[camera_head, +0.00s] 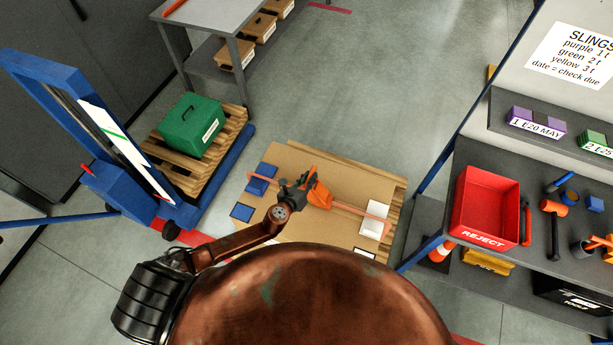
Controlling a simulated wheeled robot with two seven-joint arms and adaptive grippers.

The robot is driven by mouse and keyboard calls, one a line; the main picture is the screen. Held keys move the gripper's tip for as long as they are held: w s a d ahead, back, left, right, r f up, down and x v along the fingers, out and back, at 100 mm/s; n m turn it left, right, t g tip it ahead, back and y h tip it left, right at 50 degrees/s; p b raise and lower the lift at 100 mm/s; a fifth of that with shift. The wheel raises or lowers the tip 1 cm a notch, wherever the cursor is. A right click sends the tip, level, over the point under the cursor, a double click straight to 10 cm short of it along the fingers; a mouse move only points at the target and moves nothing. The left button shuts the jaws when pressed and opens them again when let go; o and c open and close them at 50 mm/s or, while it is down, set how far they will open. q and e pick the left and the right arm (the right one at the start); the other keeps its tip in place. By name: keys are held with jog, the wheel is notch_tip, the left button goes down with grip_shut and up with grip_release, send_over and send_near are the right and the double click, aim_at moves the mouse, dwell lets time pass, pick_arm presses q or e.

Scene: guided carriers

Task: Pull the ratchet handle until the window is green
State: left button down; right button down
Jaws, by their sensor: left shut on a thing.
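The orange ratchet (318,192) sits on top of a cardboard-covered load (350,165) in the middle of the view. A pale orange strap (350,208) runs from it across the load. My left gripper (300,190), dark grey, reaches in from the lower left and is shut at the ratchet's left side, on its handle. The gripper hides much of the handle, so its angle is hard to tell. The window and its colour cannot be made out. My right gripper is not in view.
A blue lift (105,185) with a green case (193,125) on a pallet stands at the left. A grey bench with a red REJECT bin (486,208) and tools is at the right. A table (215,22) stands at the back. The floor beyond the load is clear.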

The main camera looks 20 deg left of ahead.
pick_arm(q)
jog(key=shift+s+d, duration=0.1)
jog(key=shift+d, duration=0.2)
jog(key=c, duration=2.1)
grip_release()
jog(key=shift+o, duration=1.3)
jog(key=shift+a, duration=0.1)
jog(key=v, duration=1.2)
